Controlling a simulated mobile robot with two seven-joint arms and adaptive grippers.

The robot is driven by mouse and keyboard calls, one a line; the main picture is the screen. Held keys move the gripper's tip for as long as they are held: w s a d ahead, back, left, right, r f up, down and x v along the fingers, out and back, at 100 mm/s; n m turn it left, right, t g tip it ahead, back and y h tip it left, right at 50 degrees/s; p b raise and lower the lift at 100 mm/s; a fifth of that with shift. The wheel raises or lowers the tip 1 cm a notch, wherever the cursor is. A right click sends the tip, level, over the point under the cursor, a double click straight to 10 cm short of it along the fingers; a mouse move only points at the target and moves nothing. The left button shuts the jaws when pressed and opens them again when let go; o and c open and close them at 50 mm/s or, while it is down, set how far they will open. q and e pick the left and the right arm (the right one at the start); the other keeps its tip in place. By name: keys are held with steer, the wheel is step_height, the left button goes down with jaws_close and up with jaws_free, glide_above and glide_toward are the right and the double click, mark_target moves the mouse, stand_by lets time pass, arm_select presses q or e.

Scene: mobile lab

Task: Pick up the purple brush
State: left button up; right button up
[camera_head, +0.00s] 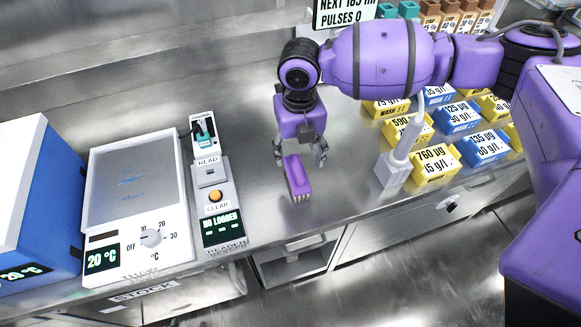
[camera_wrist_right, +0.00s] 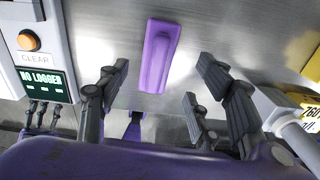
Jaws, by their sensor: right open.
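The purple brush (camera_head: 296,174) lies on the steel bench, with pale bristles at its near end in the head view. It also shows in the right wrist view (camera_wrist_right: 160,55) as a long purple block, upper middle. My right gripper (camera_head: 300,155) hangs above the far end of the brush, its fingers spread to either side. In the right wrist view the fingers (camera_wrist_right: 160,88) are wide apart, with the brush lying beyond them, roughly in line with the gap. Nothing is between the fingertips. My left gripper does not show.
A reader with an orange button (camera_head: 215,196) stands left of the brush. A thaw plate (camera_head: 135,190) stands farther left. A white upright holder (camera_head: 394,170) and several labelled yellow and blue boxes (camera_head: 436,166) stand right. The bench's front edge is close to the brush.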

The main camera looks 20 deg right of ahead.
mark_target(297, 167)
steer(key=shift+s+f, duration=0.2)
steer(key=shift+f, duration=0.25)
step_height(297, 167, down, 2)
steer(key=shift+w+f, duration=0.15)
steer(key=shift+f, duration=0.05)
steer(key=f, duration=0.3)
steer(key=shift+s+a+f, duration=0.15)
steer(key=shift+s+f, duration=0.1)
steer(key=shift+s, duration=0.05)
steer(key=shift+f, duration=0.5)
steer(key=shift+c, duration=0.6)
steer(key=c, duration=1.2)
